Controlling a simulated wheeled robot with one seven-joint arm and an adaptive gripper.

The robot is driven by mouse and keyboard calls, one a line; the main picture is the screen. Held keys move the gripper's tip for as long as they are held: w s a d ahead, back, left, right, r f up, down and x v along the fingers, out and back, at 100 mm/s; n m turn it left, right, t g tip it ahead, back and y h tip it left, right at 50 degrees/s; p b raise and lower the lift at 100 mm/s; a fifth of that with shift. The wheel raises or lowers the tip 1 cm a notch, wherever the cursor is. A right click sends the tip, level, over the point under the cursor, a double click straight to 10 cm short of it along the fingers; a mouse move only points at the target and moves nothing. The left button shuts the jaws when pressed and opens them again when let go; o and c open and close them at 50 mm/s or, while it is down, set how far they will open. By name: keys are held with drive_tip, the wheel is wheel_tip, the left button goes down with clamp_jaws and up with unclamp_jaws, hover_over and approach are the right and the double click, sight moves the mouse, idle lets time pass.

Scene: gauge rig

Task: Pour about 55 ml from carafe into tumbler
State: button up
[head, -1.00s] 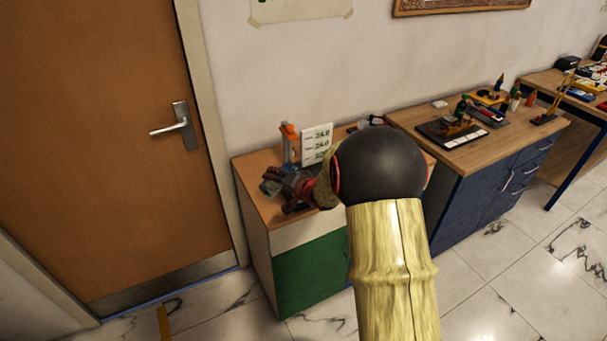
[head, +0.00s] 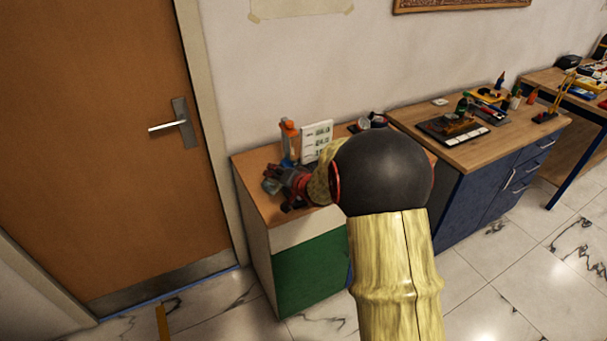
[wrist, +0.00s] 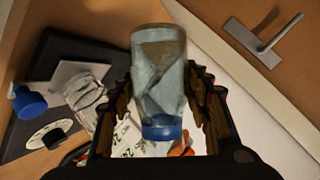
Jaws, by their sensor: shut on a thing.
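My gripper (wrist: 163,105) is shut on a clear glass vessel, which I take to be the carafe (wrist: 158,65). The carafe has a blue band or cap at its lower end in the wrist view, and its contents are hard to make out. In the head view my gripper (head: 280,188) is over the left part of the cabinet top, with a bluish bit of the carafe (head: 270,186) showing at its tip. A pale, glassy shape (wrist: 85,92) lies left of the carafe in the wrist view; I cannot tell whether it is the tumbler.
An orange-topped post (head: 289,132) and a white board with green figures (head: 317,140) stand behind my gripper on the cabinet (head: 252,165). A blue object (wrist: 28,102) is at the wrist view's left. A door (head: 100,130) is at left, a cluttered desk (head: 500,150) at right.

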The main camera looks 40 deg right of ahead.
drive_tip(key=shift+f+n+h+b, duration=0.4)
drive_tip(key=shift+f+b, duration=0.4)
drive_tip(key=shift+b, duration=0.9)
drive_tip(key=b, duration=0.3)
drive_tip(key=shift+w+a+r+n+h, duration=0.1)
drive_tip(key=shift+a+n+h, duration=0.15)
drive_tip(key=shift+n+h, duration=0.05)
drive_tip(key=shift+a+b, duration=0.1)
drive_tip(key=shift+b, duration=0.95)
drive_tip(key=shift+r+n, duration=0.1)
drive_tip(key=shift+n, duration=0.2)
drive_tip(key=shift+a+g+h+b, duration=0.2)
drive_tip(key=shift+g+h+b, duration=0.1)
drive_tip(key=shift+h+b, duration=0.15)
drive_tip(key=shift+r, duration=0.1)
drive_tip(key=shift+w+n, duration=0.1)
drive_tip(key=shift+n, duration=0.2)
drive_tip(key=shift+a+n+h+p, duration=0.2)
drive_tip(key=shift+n+h+p, duration=0.2)
drive_tip(key=shift+h+p, duration=0.15)
drive_tip(key=shift+w+a+r+p, duration=0.1)
drive_tip(key=shift+p, duration=0.85)
